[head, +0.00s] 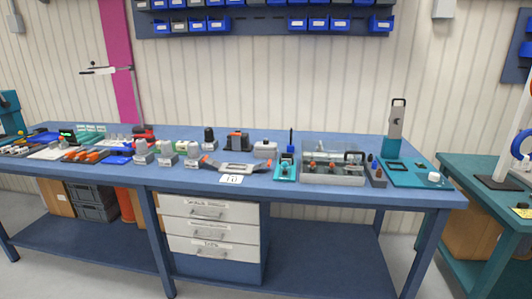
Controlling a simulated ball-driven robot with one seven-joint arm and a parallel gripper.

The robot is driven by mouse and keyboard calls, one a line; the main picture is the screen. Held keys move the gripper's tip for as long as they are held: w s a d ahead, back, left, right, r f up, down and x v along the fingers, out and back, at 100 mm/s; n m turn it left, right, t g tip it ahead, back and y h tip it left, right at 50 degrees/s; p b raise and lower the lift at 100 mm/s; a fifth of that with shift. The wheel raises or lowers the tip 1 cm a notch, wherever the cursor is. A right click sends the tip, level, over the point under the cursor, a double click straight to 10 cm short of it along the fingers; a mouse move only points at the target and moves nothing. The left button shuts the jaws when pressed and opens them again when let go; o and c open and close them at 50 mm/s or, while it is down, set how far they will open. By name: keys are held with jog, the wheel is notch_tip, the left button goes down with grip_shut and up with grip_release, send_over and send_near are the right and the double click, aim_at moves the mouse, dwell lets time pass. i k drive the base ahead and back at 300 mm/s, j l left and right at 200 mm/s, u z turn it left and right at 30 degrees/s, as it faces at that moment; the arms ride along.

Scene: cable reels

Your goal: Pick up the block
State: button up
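The long blue workbench (440,192) stands across the view with many small items on it. I cannot tell for certain which of them is the block. Compact block-like items include a grey piece with a dark top (209,137), a grey and orange piece (238,140), a pale grey rounded box (265,149) and a dark grey piece (376,172) at the right. Several small grey pieces, such as one in the middle (166,155), stand left of centre. My gripper is not in view.
A clear-sided box (333,179) and a teal stand with a tall grey plate (395,122) are at the bench's right. White drawers (212,227) stand beneath. A teal table (453,168) is at the far right. Blue bins (297,24) hang on the wall.

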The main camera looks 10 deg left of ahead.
aim_at(181, 145)
jog(key=i+j+u, duration=0.15)
jog(key=i+u, duration=0.25)
jog(key=i, duration=0.35)
jog(key=i+l+u, duration=0.1)
jog(key=i+u, duration=0.3)
jog(key=i, duration=0.35)
